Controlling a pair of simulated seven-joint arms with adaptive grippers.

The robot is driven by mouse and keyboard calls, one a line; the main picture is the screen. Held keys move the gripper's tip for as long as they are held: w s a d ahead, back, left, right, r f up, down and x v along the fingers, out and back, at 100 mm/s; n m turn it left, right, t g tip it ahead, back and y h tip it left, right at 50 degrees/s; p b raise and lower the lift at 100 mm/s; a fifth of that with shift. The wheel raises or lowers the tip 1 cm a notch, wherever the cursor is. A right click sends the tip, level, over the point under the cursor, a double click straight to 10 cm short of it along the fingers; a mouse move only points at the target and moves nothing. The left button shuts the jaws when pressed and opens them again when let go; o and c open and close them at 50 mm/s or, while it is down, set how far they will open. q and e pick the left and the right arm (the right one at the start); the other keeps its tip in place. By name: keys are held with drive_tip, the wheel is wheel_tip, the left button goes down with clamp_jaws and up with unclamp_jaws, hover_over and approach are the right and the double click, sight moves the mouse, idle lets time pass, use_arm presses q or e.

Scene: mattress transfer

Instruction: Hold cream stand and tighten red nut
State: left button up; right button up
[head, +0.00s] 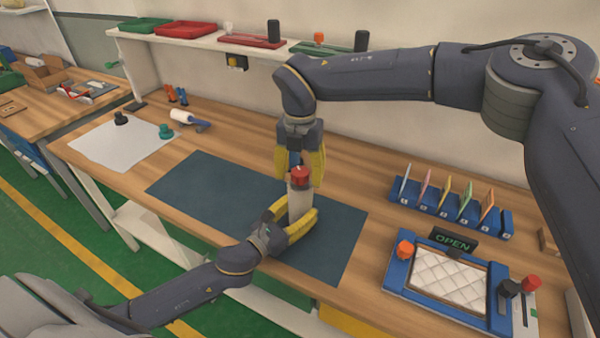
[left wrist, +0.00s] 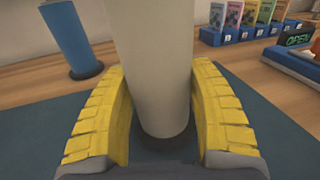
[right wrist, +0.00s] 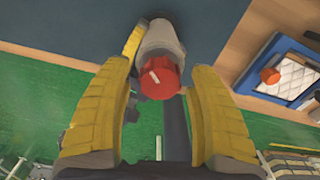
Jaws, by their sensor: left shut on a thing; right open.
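The cream stand (head: 300,205) stands upright on the dark mat with the red nut (head: 299,173) on its top. My left gripper (head: 301,212) is shut around the stand from the front. In the left wrist view, the cream stand (left wrist: 152,60) sits between both yellow fingers. My right gripper (head: 299,180) points down from above, open, with one finger on each side of the nut. In the right wrist view, the red nut (right wrist: 160,80) with a pale mark lies between the open fingers, apart from both. The nut is outside the left wrist view.
The dark mat (head: 200,185) is mostly clear on the left. A blue cylinder (left wrist: 72,35) stands behind the stand. To the right are a blue rack of coloured cards (head: 450,212) and a blue-framed tray with a white quilted pad (head: 450,281). A shelf (head: 205,41) runs along the back.

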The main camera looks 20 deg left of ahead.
sight(300, 171)
use_arm(q)
drive_tip(key=shift+r, duration=0.1)
use_arm(e)
wheel_tip(300, 171, up, 12)
idle(0.7)
use_arm(q)
drive_tip(key=o, duration=1.6)
